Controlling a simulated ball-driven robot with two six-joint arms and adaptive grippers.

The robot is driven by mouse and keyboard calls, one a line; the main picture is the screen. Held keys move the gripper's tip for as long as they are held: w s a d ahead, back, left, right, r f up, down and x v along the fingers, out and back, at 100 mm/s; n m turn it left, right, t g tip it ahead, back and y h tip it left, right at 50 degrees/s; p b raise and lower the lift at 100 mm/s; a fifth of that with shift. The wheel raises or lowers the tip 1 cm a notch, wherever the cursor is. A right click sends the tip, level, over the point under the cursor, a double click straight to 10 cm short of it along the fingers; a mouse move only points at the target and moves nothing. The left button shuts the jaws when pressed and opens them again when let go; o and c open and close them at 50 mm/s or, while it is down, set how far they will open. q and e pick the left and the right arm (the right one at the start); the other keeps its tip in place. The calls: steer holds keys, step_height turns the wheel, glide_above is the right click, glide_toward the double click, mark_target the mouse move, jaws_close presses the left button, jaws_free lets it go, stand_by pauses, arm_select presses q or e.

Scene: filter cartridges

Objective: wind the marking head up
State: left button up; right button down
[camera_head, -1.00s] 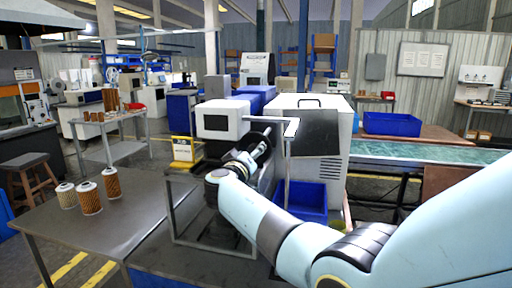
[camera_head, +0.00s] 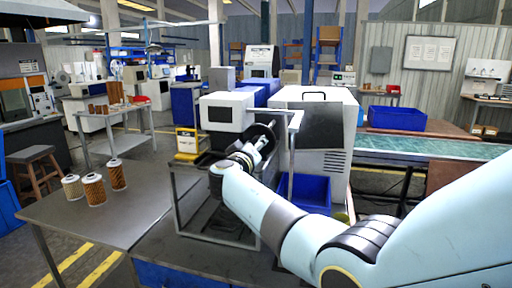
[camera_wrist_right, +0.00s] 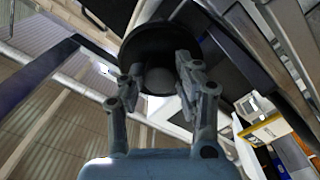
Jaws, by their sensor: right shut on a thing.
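A dark round handwheel (camera_head: 266,134) stands beside a white boxy unit with a dark screen (camera_head: 222,113), which may be the marking head; I cannot tell for sure. In the right wrist view the wheel is a large black disc (camera_wrist_right: 160,38) with a rounded grey knob (camera_wrist_right: 158,80) in front of it. My right gripper (camera_head: 252,149) reaches to the wheel. In the right wrist view its two fingers (camera_wrist_right: 160,72) are either side of the knob, shut on it. The fingertip contact is partly hidden by the fingers. My left gripper is not in view.
A metal frame (camera_head: 178,213) stands on the grey table (camera_head: 75,222) just left of my right arm. Several filter cartridges (camera_head: 94,190) stand at the table's left. A green conveyor (camera_head: 430,149) runs right.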

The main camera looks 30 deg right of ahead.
steer(key=n+b, duration=0.2)
steer(key=n, duration=0.2)
steer(key=shift+f+b, duration=0.15)
steer(key=shift+b, duration=0.2)
steer(key=n, duration=0.3)
steer(key=shift+b, duration=0.4)
steer(key=n, duration=0.2)
steer(key=shift+n, duration=0.3)
steer(key=n, duration=0.5)
steer(key=shift+r+n, duration=0.2)
steer(key=shift+n, duration=0.1)
steer(key=n+p, duration=0.1)
steer(key=n, duration=0.2)
steer(key=shift+t+p, duration=0.3)
steer(key=shift+n+p, duration=0.45)
steer(key=shift+n, duration=1.15)
steer(key=shift+f, duration=0.1)
